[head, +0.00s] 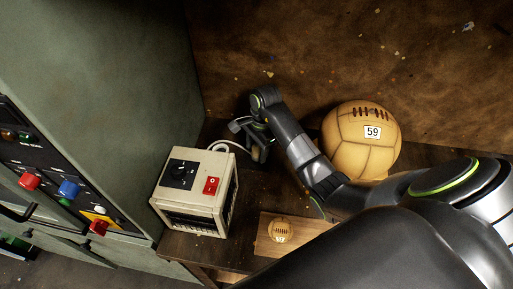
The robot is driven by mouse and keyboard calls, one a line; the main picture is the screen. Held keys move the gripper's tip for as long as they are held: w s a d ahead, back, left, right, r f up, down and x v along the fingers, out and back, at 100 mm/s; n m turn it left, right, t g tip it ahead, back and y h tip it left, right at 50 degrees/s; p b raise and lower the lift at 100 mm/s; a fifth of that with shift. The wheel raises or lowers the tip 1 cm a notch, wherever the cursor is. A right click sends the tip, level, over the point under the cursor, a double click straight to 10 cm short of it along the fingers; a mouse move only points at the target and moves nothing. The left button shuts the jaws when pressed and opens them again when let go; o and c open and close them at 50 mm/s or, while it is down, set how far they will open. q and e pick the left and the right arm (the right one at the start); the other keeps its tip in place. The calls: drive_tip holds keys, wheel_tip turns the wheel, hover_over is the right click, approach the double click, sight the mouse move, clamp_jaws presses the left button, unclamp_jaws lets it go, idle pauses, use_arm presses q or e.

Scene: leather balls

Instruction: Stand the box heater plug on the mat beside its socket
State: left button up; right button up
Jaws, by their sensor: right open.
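The box heater (190,190) is a cream box with a black dial panel and a red switch, standing on the dark wooden table. A white cable (221,145) curves from behind it towards my right gripper (247,139). The right gripper is open, just behind and to the right of the heater, pointing down near the table. A small pale shape (259,153) at its fingers may be the plug, but the gripper partly hides it and I cannot tell its pose. My left gripper is out of view.
A large tan leather ball (362,158) marked 59 stands right of my right forearm. A green cabinet (95,110) with a control panel stands at left; a brown wall is behind.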

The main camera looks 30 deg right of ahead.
drive_tip(key=shift+r, duration=0.25)
drive_tip(key=r, duration=0.5)
drive_tip(key=shift+w+d+r, duration=0.1)
drive_tip(key=shift+w+d, duration=0.05)
drive_tip(key=shift+d, duration=0.25)
wheel_tip(320, 180, up, 6)
drive_tip(key=d+p, duration=0.1)
drive_tip(key=p, duration=0.5)
drive_tip(key=shift+r+p, duration=0.2)
drive_tip(key=shift+p, duration=0.2)
